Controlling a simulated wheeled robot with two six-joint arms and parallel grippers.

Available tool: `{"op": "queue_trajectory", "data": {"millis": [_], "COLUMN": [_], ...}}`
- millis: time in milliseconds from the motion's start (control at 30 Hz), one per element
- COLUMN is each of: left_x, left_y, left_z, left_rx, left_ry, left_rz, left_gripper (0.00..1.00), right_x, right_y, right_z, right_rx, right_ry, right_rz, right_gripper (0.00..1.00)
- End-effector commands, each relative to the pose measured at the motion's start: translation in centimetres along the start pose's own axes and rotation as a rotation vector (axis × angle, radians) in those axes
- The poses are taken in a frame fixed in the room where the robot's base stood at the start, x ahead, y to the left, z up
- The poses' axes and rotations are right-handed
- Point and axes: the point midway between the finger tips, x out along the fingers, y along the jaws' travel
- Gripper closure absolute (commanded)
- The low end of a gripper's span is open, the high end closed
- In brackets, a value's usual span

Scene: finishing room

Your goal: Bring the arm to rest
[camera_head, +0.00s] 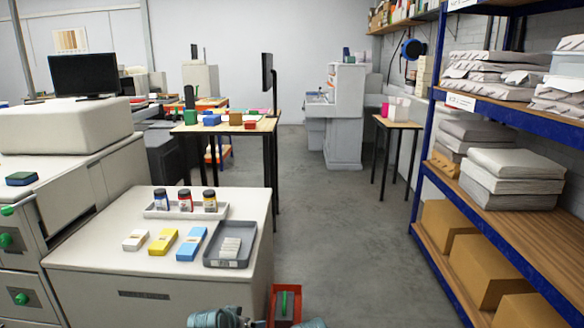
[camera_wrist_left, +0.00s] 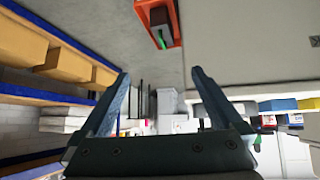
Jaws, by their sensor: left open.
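My left gripper (camera_wrist_left: 160,85) shows in the left wrist view with its two dark fingers spread wide apart. Nothing is between the fingers, and they touch nothing. The picture from this wrist is turned on its side or over, with shelving at its left and the grey floor above the fingers. In the head view only teal-grey parts of my arm show at the bottom edge; the gripper's fingers do not show there. My right gripper is in neither view.
A white cabinet top (camera_head: 85,250) carries a tray of bottles (camera_head: 185,211), coloured boxes (camera_head: 163,242) and a grey tray (camera_head: 253,250). A red container (camera_head: 271,308) is low in front. Blue-framed shelves (camera_head: 440,265) stand right. The floor (camera_head: 340,230) between is clear.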

Motion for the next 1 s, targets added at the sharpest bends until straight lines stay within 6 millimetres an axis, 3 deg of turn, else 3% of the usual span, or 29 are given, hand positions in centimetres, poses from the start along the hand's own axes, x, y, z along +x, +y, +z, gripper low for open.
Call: {"op": "queue_trajectory", "data": {"millis": [33,233,400,567,1000], "left_x": [0.2,-0.7,-3.1,-5.9,-13.2], "left_y": [1.6,7.0,9.4,10.6,10.9], "left_z": [1.2,7.7,12.4,15.5,8.7], "left_rx": [0.017,0.075,0.115,0.144,0.138], "left_ry": [-0.064,-0.384,-0.633,-0.818,-0.826], "left_rz": [0.019,0.041,-0.013,-0.097,-0.103], "left_gripper": [0.0,0.0,0.0,0.0,0.0], "right_x": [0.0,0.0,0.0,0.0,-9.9], "right_y": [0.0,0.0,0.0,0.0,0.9], "right_z": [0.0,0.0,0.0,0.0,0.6], "right_rx": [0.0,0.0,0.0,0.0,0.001], "right_ry": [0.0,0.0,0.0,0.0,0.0], "right_rz": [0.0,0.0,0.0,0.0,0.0], "right_gripper": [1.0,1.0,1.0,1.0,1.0]}}
